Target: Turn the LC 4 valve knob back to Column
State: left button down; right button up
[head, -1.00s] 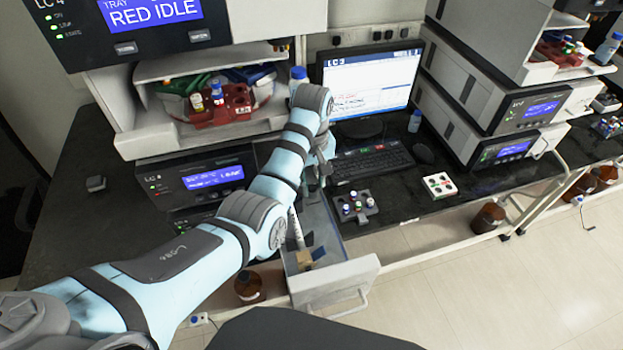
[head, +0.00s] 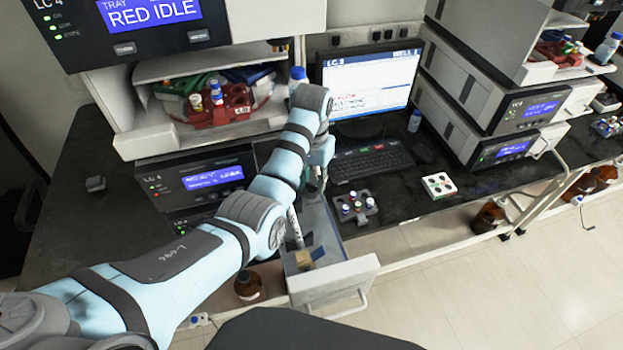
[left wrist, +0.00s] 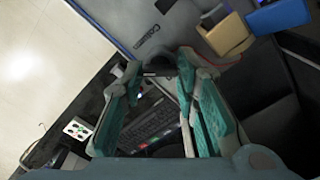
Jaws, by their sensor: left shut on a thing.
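In the head view the LC 4 stack, with a blue-lit lower module (head: 212,178), stands at the left. The valve knob is hidden there behind my left arm. My left gripper (head: 318,176) is at the stack's right side, above the open drawer, its fingertips mostly hidden. In the left wrist view a grey panel carries the printed word Column (left wrist: 147,34). A small dark knob (left wrist: 160,67) shows just below that word, between the fingertips of my left gripper (left wrist: 163,74), which is shut on it. Its exact pointing is hard to tell. My right gripper is not in view.
An open drawer (head: 340,282) juts out below the gripper. A keyboard (head: 372,163), a monitor (head: 368,82) and a small vial rack (head: 355,204) are on the dark bench to the right. A brown bottle (head: 248,286) stands below the bench.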

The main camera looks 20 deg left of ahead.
pick_arm(q)
jog(key=shift+w+r+m, duration=0.1)
jog(key=shift+m, duration=0.3)
jog(key=c, duration=1.3)
grip_release()
jog(key=shift+o, duration=0.3)
jog(key=shift+s, duration=0.2)
